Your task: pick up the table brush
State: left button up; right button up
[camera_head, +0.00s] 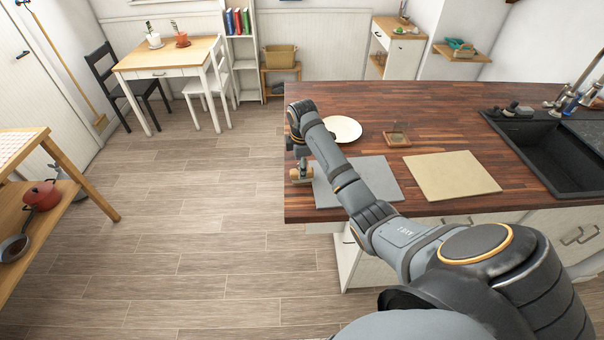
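A small brown wooden object (301,174), which looks like the table brush, is at the left edge of the dark wooden counter (440,110), beside the grey mat (384,174). It is small and its shape is hard to make out. My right arm reaches in from the lower right across the counter. My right gripper (294,143) is at the counter's left edge, just above the brown object. Its fingers are small, dark and partly hidden by the wrist, so I cannot tell whether they are open or touch the object. My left gripper is out of view.
A white plate (342,128), a small clear-and-brown item (397,136) and a beige board (451,175) lie on the counter. A black sink (560,140) with a faucet is at the right. Open floor lies left of the counter.

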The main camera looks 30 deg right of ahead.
jog(key=shift+w+d+f+p, duration=0.1)
jog(key=shift+w+f+p, duration=0.2)
jog(key=shift+f, duration=0.6)
jog(key=shift+w+a+f+p, duration=0.1)
jog(key=shift+w+f+p, duration=0.15)
jog(key=shift+f, duration=0.65)
jog(key=shift+w+d+f+p, duration=0.1)
jog(key=shift+w+f+p, duration=0.2)
jog(key=shift+f, duration=0.6)
jog(key=shift+s, duration=0.15)
grip_shut()
jog(key=shift+r, duration=0.1)
jog(key=shift+r+b, duration=0.9)
jog(key=shift+r, duration=0.1)
jog(key=s+a+r, duration=0.1)
jog(key=s+r, duration=1)
jog(key=s, duration=0.3)
jog(key=shift+b, duration=0.3)
